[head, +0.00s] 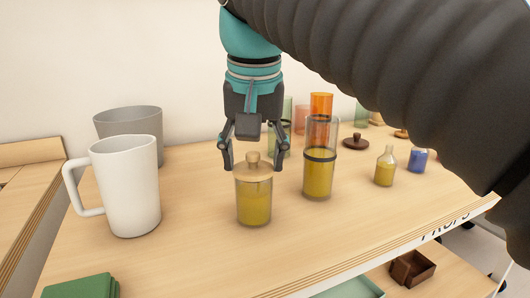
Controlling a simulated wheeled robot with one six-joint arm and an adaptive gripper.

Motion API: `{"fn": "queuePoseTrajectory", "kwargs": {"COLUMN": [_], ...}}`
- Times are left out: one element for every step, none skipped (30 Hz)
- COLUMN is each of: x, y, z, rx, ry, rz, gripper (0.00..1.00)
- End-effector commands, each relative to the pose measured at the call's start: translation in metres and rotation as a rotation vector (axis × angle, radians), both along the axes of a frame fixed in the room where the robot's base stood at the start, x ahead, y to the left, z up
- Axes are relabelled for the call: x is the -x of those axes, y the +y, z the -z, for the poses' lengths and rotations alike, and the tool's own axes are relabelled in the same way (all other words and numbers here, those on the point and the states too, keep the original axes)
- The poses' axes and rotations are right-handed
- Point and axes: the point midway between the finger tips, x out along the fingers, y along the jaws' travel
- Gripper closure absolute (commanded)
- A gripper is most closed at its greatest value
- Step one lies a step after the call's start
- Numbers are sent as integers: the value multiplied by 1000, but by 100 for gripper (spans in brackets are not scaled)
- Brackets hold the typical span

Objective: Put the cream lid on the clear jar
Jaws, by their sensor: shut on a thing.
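The clear jar (254,207) holds a yellow filling and stands upright on the wooden shelf top, in the middle of the head view. The cream lid (253,174), a tan disc with a round knob, is level over the jar's mouth and looks to rest on its rim; a small gap could not be told from here. My gripper (253,167) points straight down over the jar.
A white mug (130,190) and a grey pot (128,122) stand left. A tall glass with a dark band (319,172) stands close on the right. Beyond it are a brown lid (355,141), a small bottle (385,168) and a blue jar (418,160). Green cloths (82,287) lie front left.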

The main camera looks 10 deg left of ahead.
Motion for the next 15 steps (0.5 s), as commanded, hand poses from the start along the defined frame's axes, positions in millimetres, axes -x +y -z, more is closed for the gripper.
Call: {"fn": "queuePoseTrajectory", "kwargs": {"x": [0, 0, 0, 0, 0, 0, 0, 0, 0, 0, 0, 0, 0, 0, 0], "y": [0, 0, 0, 0, 0, 0, 0, 0, 0, 0, 0, 0, 0, 0, 0], "z": [0, 0, 0, 0, 0, 0, 0, 0, 0, 0, 0, 0, 0, 0, 0], "rx": [0, 0, 0, 0, 0, 0, 0, 0, 0, 0, 0, 0, 0, 0, 0], "ry": [0, 0, 0, 0, 0, 0, 0, 0, 0, 0, 0, 0, 0, 0, 0], "rz": [0, 0, 0, 0, 0, 0, 0, 0, 0, 0, 0, 0, 0, 0, 0], "gripper": [60, 60, 60, 60, 60, 60, 60, 31, 21, 14, 7, 7, 7, 7, 7]}}
